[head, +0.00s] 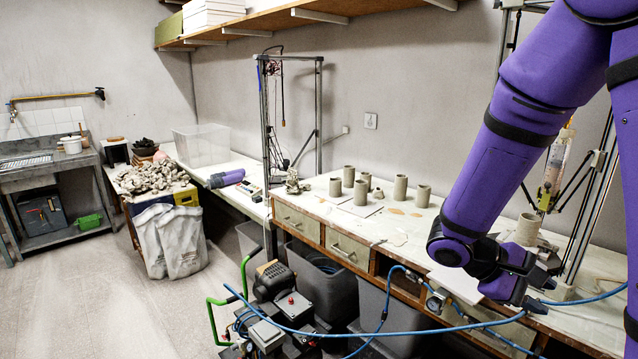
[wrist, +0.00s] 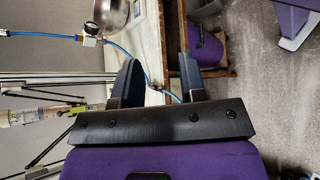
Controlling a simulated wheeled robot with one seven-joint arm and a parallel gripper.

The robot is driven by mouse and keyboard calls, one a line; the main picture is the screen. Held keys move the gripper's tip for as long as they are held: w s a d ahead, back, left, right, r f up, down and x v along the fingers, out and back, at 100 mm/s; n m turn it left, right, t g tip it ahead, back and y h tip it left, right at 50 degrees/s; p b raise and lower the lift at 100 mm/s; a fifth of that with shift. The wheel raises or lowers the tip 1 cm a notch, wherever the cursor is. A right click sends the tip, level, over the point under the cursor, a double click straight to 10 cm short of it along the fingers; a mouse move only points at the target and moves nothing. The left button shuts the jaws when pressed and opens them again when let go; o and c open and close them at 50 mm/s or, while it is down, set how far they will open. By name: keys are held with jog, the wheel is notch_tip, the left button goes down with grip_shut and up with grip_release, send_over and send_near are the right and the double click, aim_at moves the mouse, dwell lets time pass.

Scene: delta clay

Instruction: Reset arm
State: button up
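My purple arm (head: 525,110) comes down from the upper right in the head view, bent at a joint near the workbench. My gripper (head: 545,293) is at its lower end, by the front edge of the bench (head: 405,245). In the wrist view, the two dark fingers of my gripper (wrist: 158,65) stand well apart with nothing between them. The bench edge and a blue hose (wrist: 125,52) show beyond the fingers.
Several clay cylinders (head: 400,190) stand on the bench. A blue hose (head: 390,333) loops near my gripper from the compressor (head: 285,305). A delta printer frame (head: 590,200) stands behind my arm. Grey bins (head: 325,280) sit under the bench. The floor (head: 130,315) at left is clear.

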jog(key=s+a+r+m+t+y, duration=0.2)
jog(key=s+a+r+t+y, duration=0.3)
jog(key=r, duration=0.3)
jog(key=s+a+r+m+t+y, duration=0.2)
jog(key=s+a+r+t+y, duration=0.3)
jog(key=r, duration=0.3)
jog(key=shift+a+r+t+y, duration=0.35)
jog(key=shift+a+y, duration=0.25)
jog(key=shift+y, duration=0.2)
jog(key=shift+d, duration=0.1)
dwell(1.4)
